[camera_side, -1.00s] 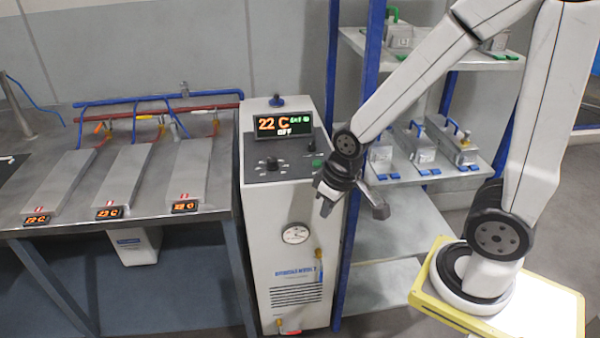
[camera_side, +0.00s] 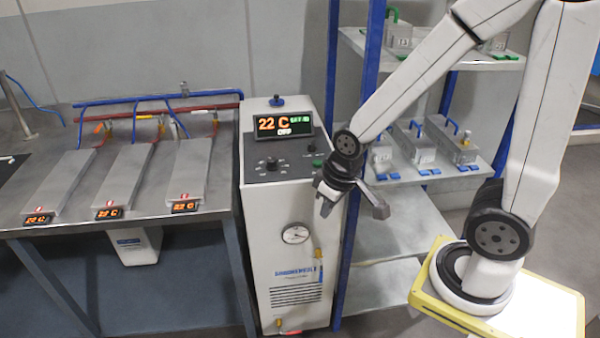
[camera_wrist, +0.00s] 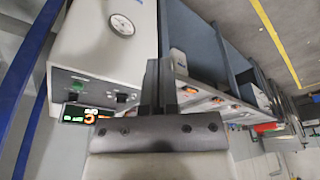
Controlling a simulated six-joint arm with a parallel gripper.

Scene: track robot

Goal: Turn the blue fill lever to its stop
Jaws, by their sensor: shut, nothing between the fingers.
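The grey-white cabinet unit (camera_side: 262,215) stands in the middle of the side view, with a display reading 22 C and OFF. A small blue piece (camera_side: 277,101) sits on its top; I cannot tell whether this is the fill lever. Low on the front are a yellow fitting (camera_side: 318,254) and a red-handled valve (camera_side: 289,332). My gripper (camera_side: 325,207) hangs beside the cabinet's upper right front, apart from the blue piece. In the wrist view my gripper (camera_wrist: 158,68) has its fingers together, empty, with the cabinet (camera_wrist: 85,45) beyond at left.
A steel bench (camera_side: 60,225) with several flat plates, red and blue pipes and small displays stands at the left. A blue-posted rack (camera_side: 345,225) with metal boxes on its shelves is close behind my gripper at right. A dial gauge (camera_side: 296,233) sits on the cabinet front.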

